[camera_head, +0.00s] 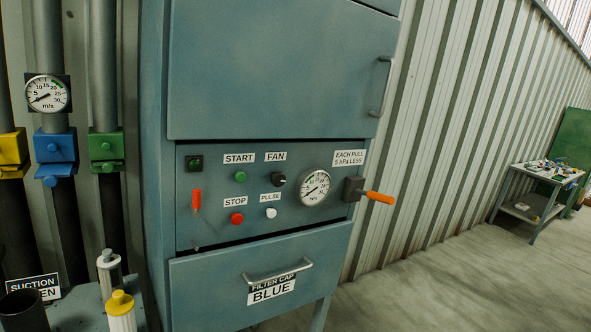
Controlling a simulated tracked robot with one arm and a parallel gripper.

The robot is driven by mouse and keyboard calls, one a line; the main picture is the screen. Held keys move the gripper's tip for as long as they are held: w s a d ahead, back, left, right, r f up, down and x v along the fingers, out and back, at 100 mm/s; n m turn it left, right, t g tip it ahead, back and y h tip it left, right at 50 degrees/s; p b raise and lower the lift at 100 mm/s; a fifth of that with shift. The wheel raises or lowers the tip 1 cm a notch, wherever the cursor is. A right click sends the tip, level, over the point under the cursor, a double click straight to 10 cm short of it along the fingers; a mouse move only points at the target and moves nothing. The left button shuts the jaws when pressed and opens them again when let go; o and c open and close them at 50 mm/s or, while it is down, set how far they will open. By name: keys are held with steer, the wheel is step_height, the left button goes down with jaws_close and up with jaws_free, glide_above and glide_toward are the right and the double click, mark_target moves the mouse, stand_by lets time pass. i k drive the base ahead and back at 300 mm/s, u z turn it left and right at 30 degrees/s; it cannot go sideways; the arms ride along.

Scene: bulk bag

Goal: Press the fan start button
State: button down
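The fan start button is a small green round button (240,176) on the blue-grey control panel (218,215), under a START label (239,159). A red stop button (237,218) sits below it beside a STOP label. A black FAN knob (278,180) is to its right, with a white PULSE button (271,213) under that. A dark green square fitting (195,163) and a red handle (196,200) are to its left. My gripper is not visible in this view, so its distance from the button cannot be seen.
A lever with an orange grip (379,198) sticks out right of the panel gauge (314,187). A drawer handle (279,271) juts out below. Pipes with colored clamps (55,147) and filter cartridges (120,308) stand left. Open floor lies right, before a small table (540,176).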

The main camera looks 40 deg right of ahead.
mark_target(240, 176)
steer(key=z, duration=0.3)
steer(key=i, duration=0.75)
steer(key=z, duration=0.45)
steer(key=k, duration=0.85)
steer(key=z, duration=0.2)
steer(key=i, duration=0.9)
steer(key=u, duration=0.1)
